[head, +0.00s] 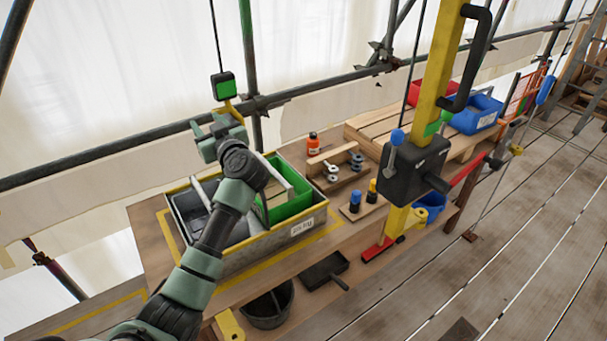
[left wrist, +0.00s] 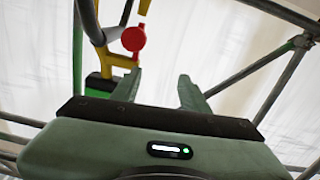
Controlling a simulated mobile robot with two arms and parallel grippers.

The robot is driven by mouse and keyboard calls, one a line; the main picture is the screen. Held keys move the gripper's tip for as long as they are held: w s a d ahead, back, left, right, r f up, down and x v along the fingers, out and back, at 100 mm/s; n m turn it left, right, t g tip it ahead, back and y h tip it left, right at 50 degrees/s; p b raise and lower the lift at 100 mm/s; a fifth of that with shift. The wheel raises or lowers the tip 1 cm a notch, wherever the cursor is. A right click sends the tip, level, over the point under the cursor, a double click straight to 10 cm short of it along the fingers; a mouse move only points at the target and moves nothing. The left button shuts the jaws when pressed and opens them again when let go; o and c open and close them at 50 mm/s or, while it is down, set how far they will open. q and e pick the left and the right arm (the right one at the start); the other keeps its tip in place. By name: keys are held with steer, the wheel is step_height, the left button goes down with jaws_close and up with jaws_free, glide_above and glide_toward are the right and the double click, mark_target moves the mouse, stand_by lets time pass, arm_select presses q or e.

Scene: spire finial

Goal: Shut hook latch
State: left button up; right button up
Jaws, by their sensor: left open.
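A green and black hook block (head: 224,86) hangs on a thin cable at upper left in the head view. A yellow hook (head: 229,107) extends below it. In the left wrist view, the yellow hook (left wrist: 126,61) and a round red piece (left wrist: 133,38), apparently its latch, show beyond the fingers. I cannot tell how the latch sits against the hook. My left gripper (head: 208,124) is open, just below the hook block in the head view. Its two fingers (left wrist: 159,88) stand apart with nothing visible between them. My right gripper is out of view.
Below my left arm, a grey crate (head: 262,243) holds a green bin (head: 290,205) on the wooden bench. A yellow post (head: 440,75) with a black crank box (head: 413,168) stands to the right. Scaffold tubes (head: 150,136) run behind the hook.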

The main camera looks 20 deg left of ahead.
arm_select(q)
steer(key=s+d+r+m+t+h+b, duration=0.1)
steer(key=s+d+r+m+t+h, duration=0.3)
steer(key=d, duration=0.4)
steer(key=s+d+r+m+t+h+b, duration=0.1)
steer(key=s+d+r+m+t, duration=0.2)
steer(key=d+t, duration=0.45)
steer(key=s+d+f+m+h, duration=0.2)
steer(key=s+d+m+h, duration=0.1)
steer(key=d+m+h, duration=0.2)
steer(key=s+d+f+m+g+h, duration=0.1)
steer(key=s+d+f+m+h, duration=0.2)
steer(key=d+h, duration=0.4)
steer(key=shift+d+f+m+h, duration=0.2)
steer(key=shift+d+m+h, duration=0.2)
steer(key=shift+m+h, duration=0.85)
steer(key=shift+n+g+h, duration=0.25)
steer(key=shift+n+h, duration=0.1)
steer(key=shift+n, duration=0.1)
